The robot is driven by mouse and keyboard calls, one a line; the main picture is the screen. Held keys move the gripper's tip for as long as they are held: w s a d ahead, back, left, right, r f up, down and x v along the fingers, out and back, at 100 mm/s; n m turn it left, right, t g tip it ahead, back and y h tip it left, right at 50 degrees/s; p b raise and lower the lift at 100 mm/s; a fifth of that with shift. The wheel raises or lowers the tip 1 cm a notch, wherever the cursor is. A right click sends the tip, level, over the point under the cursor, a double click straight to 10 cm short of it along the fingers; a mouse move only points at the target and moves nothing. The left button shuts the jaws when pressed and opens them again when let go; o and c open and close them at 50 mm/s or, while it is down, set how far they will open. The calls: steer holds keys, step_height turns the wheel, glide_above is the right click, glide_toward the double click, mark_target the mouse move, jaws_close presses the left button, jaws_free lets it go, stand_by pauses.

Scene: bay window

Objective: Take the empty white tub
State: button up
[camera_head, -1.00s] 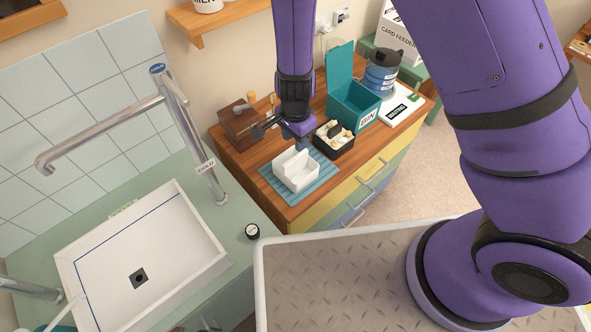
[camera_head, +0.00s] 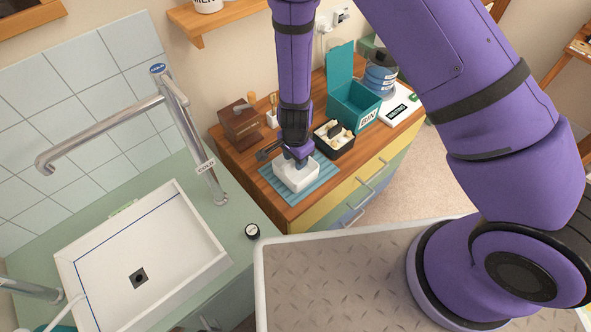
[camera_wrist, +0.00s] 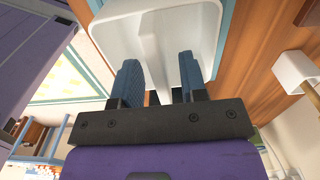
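The white tub (camera_head: 296,178) sits on a blue ribbed mat (camera_head: 323,183) on the wooden counter. My gripper (camera_head: 296,162) is down at the tub's back part, its fingertips partly hidden in the body camera view. In the wrist view the white tub (camera_wrist: 150,40) fills the upper middle. The two blue fingers of my gripper (camera_wrist: 160,75) stand apart, with white tub surface showing between them. I see no clear grip on a wall.
A black tray (camera_head: 334,140) with pale pieces stands right behind the mat, beside a teal bin (camera_head: 355,105) with its lid up. A wooden box (camera_head: 240,123) is to the left. The sink (camera_head: 150,250) is at left front.

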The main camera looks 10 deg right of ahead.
steer(key=shift+c, duration=0.4)
jaws_close()
steer(key=shift+r, duration=0.85)
steer(key=shift+r, duration=3.2)
